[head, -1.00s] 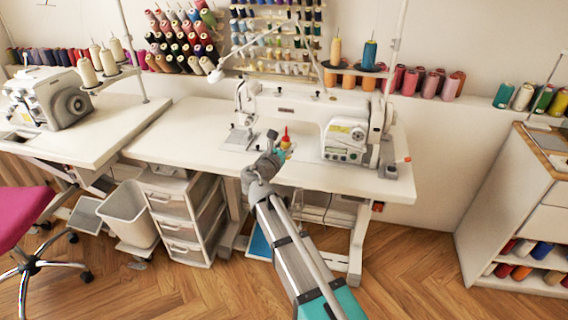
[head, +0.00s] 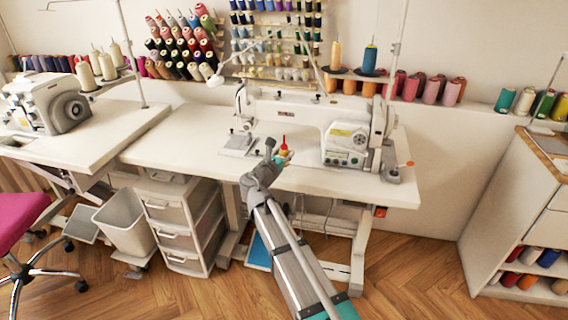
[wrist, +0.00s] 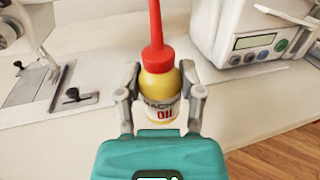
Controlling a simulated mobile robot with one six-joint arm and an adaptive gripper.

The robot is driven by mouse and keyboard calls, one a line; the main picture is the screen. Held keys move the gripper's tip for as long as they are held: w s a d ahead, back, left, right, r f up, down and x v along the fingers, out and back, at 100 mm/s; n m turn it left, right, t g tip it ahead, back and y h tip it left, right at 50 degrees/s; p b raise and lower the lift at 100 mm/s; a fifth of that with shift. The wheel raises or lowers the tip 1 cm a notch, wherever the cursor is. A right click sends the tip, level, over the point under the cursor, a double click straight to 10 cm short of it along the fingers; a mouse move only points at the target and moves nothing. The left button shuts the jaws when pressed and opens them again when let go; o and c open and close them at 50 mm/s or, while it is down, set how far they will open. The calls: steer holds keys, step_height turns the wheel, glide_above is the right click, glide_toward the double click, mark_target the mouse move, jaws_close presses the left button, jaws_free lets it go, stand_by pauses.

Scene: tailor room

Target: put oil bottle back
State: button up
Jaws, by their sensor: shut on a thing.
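The oil bottle (wrist: 160,92) is yellow with a red nozzle cap and a label reading "OIL". It stands upright between the fingers of my gripper (wrist: 161,98) in the wrist view. My gripper is shut on its body. In the head view the bottle (head: 284,147) is small, with its red tip showing above my gripper (head: 281,158), over the front part of the sewing table (head: 190,150). I cannot tell whether its base touches the table.
The white sewing machine (head: 300,108) stands just behind the bottle, its control panel (wrist: 257,42) to the right. An overlock machine (head: 45,100) is on the left table. A drawer unit (head: 178,220) and bin (head: 122,225) stand below. The tabletop left of the machine is clear.

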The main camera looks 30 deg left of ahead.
steer(key=shift+f+b, duration=1.4)
steer(key=shift+f, duration=0.25)
steer(key=shift+f, duration=0.1)
steer(key=o, duration=1.1)
steer(key=shift+r, duration=0.25)
steer(key=s, duration=1.2)
steer(key=shift+f, duration=0.1)
